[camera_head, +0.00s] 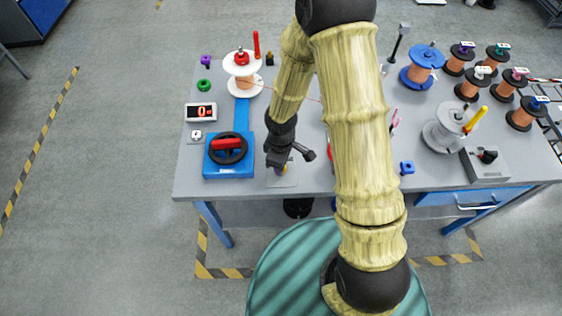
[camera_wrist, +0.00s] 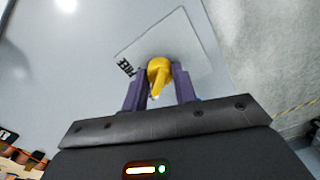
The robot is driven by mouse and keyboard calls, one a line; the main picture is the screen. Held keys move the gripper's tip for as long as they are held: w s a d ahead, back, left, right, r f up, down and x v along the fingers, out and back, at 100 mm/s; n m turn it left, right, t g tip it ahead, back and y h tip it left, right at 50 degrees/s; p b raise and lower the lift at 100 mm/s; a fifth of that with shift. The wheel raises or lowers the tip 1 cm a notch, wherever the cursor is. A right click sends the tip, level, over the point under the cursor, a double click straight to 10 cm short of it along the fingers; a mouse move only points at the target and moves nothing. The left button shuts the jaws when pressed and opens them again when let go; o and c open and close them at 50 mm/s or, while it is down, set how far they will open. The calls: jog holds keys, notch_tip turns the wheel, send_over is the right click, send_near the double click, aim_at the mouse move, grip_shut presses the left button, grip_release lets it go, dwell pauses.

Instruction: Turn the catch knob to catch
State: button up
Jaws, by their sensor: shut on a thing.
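The catch knob is yellow with a pale pointer mark and sits on a light square plate (camera_wrist: 190,35) marked FREE at its left. The knob (camera_wrist: 159,72) is between the two purple fingers of my gripper (camera_wrist: 160,88) in the wrist view, and the gripper is shut on it. The knob's pointer points down toward the gripper's palm in the wrist view. No other label on the plate can be read.
A blue winder with a black handwheel (camera_head: 228,148) stands close to the left of my gripper. A counter display (camera_head: 201,112) is behind it. Spools (camera_head: 418,66) and a grey box with a black knob (camera_head: 486,157) are on the right. My arm hides the table's middle.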

jog(key=o, duration=1)
notch_tip(320, 180, up, 18)
jog(key=p, duration=0.4)
jog(key=shift+f, duration=0.25)
jog(key=s+d+r+m+t+p, duration=0.1)
jog(key=s+d+r+m, duration=0.1)
jog(key=d+r+m, duration=0.1)
jog(key=s+d+r+m+p, duration=0.1)
jog(key=s+d+r+m, duration=0.1)
jog(key=d+m, duration=0.3)
jog(key=s+d+r+m+t+p, duration=0.1)
jog(key=s+d+r+m+p, duration=0.1)
jog(key=d+r+m, duration=0.1)
jog(key=shift+s+d+r+m+t, duration=0.1)
jog(key=shift+d+r+m+t, duration=0.25)
jog(key=shift+r+m, duration=0.55)
